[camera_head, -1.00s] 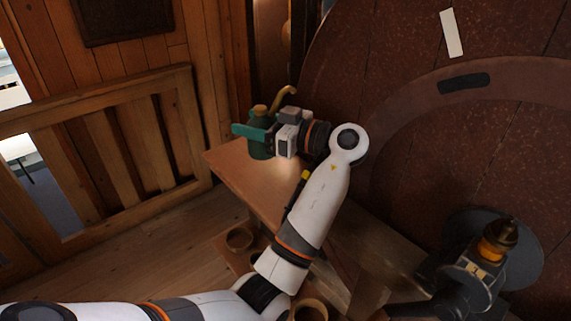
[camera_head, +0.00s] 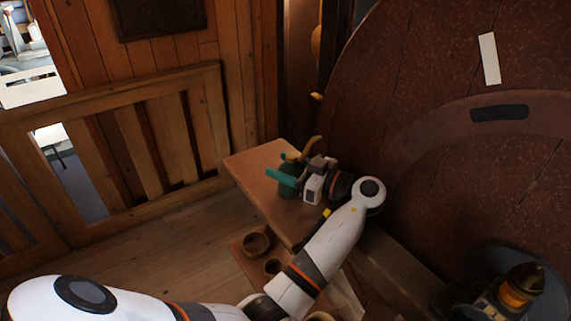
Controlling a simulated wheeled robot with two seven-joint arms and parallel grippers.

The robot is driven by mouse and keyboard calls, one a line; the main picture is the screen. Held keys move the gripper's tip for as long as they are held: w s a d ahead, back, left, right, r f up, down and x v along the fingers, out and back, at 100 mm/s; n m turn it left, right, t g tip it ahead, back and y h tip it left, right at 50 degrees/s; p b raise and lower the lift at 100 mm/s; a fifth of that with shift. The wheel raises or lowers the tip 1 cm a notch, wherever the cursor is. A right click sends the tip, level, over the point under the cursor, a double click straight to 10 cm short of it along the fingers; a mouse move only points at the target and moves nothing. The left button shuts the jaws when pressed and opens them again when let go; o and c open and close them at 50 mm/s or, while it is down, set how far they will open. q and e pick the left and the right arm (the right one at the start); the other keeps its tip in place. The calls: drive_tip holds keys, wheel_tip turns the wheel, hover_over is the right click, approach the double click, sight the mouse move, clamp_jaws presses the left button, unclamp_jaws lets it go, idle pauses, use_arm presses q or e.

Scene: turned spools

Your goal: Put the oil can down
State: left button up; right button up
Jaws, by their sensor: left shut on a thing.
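The oil can (camera_head: 288,187) is dark green with a brass-coloured cap and a curved yellowish spout. It is upright at the wooden table (camera_head: 252,165), over the left part of its top. I cannot tell whether its base touches the wood. My left gripper (camera_head: 290,180) reaches in from the right side of the can and is shut on it. One teal finger shows in front of the can; the rest of the grip is partly hidden by the wrist.
Wooden bowls (camera_head: 256,244) sit on a lower shelf below the table. A large reddish-brown disc (camera_head: 420,80) rises behind and right of the table. A wooden railing (camera_head: 130,150) is at the left. The table's far left corner is bare.

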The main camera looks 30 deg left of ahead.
use_arm(q)
drive_tip(key=shift+f, duration=0.15)
drive_tip(key=o, duration=1.1)
drive_tip(key=shift+c, duration=0.2)
drive_tip(key=shift+o, duration=0.9)
use_arm(e)
drive_tip(key=shift+s+f, duration=0.15)
drive_tip(key=shift+s, duration=0.45)
use_arm(q)
drive_tip(key=d+b, duration=0.1)
drive_tip(key=d, duration=0.1)
drive_tip(key=d+b, duration=0.1)
drive_tip(key=d, duration=0.1)
drive_tip(key=d+b, duration=0.1)
drive_tip(key=d, duration=0.1)
drive_tip(key=shift+w+d, duration=0.35)
drive_tip(key=shift+d, duration=0.4)
use_arm(e)
wheel_tip(320, 180, down, 3)
drive_tip(key=shift+a, duration=0.15)
use_arm(q)
drive_tip(key=shift+s, duration=0.1)
